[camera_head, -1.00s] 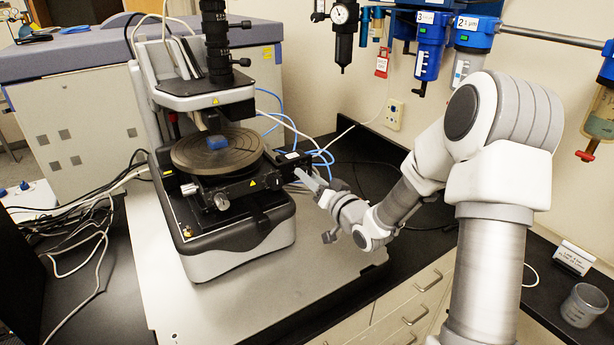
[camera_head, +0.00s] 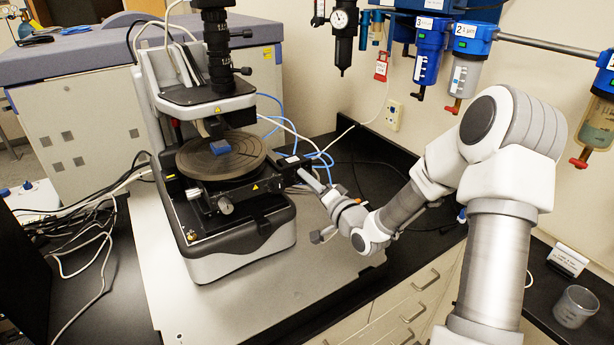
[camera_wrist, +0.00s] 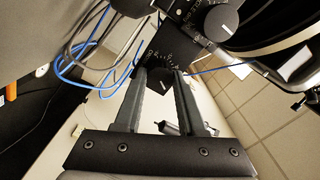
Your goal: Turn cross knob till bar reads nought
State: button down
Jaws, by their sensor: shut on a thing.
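The stylus profiler stands left of centre in the head view. Its round stage (camera_head: 250,163) carries a small blue block (camera_head: 219,148). My gripper (camera_head: 308,177) reaches the black control box (camera_head: 292,166) at the stage's right side. In the wrist view, my gripper (camera_wrist: 158,74) has its fingers on either side of a black knob (camera_wrist: 160,82), shut on it. White marks and lettering ring this knob, too small to read. A second black knob (camera_wrist: 222,21) with a white line sits above right of it. I cannot make out any bar reading.
Blue cables (camera_wrist: 82,72) run beside the held knob. Filters (camera_head: 430,55) hang on the wall behind. A clear cup (camera_head: 576,306) and a small sign (camera_head: 568,260) stand at the right. The base plate's front is clear.

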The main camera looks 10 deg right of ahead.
jog(key=m+p, duration=0.3)
jog(key=m, duration=0.2)
jog(key=shift+m, duration=0.4)
jog(key=c, duration=0.5)
grip_release()
jog(key=v, duration=0.8)
